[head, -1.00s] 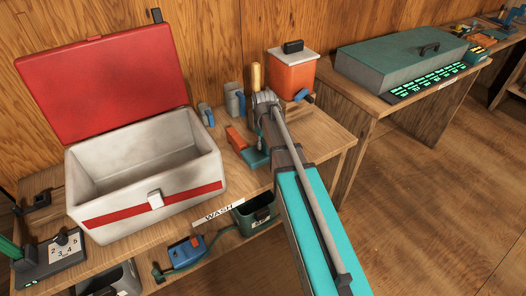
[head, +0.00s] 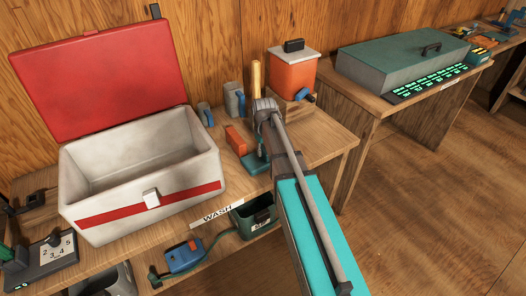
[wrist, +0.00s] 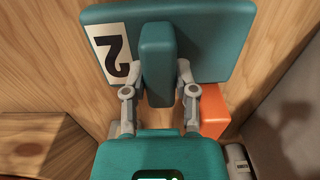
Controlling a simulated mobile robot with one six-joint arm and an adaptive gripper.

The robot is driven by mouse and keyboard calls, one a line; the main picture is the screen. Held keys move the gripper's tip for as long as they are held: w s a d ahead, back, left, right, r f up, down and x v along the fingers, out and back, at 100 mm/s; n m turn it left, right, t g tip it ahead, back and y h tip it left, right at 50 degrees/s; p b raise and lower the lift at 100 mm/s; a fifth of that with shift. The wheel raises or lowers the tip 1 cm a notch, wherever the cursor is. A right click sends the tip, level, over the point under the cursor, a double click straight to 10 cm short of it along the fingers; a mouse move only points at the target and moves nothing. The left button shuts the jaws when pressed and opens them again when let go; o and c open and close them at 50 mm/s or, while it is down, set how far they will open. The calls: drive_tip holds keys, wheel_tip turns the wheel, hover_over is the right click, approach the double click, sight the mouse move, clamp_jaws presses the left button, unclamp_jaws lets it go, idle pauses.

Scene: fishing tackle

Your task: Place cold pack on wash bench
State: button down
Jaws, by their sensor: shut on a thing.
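The cold pack is a teal slab with a white label reading 2 (wrist: 222,40). In the wrist view, my gripper (wrist: 158,80) is shut on the raised teal block on the pack's face. In the head view my gripper (head: 262,150) is low over the wash bench (head: 320,150), and part of the teal pack (head: 255,166) shows beside it. The arm hides the rest. I cannot tell whether the pack touches the bench top. The WASH label (head: 217,214) is on the bench's front edge.
A white cooler with a red lid (head: 150,215) stands open to the left. An orange block (head: 236,140) lies close to the pack. The bench's right end is clear.

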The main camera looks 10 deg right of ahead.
sight(264, 149)
drive_tip(key=shift+f, duration=0.15)
drive_tip(key=shift+c, duration=2)
unclamp_jaws()
drive_tip(key=shift+r, duration=0.2)
wheel_tip(264, 149, up, 12)
drive_tip(key=p, duration=1.2)
drive_tip(key=shift+s, duration=0.1)
drive_tip(key=s+a+m, duration=0.1)
drive_tip(key=s+m, duration=0.2)
drive_tip(key=s, duration=1.4)
drive_tip(key=shift+a+m, duration=0.3)
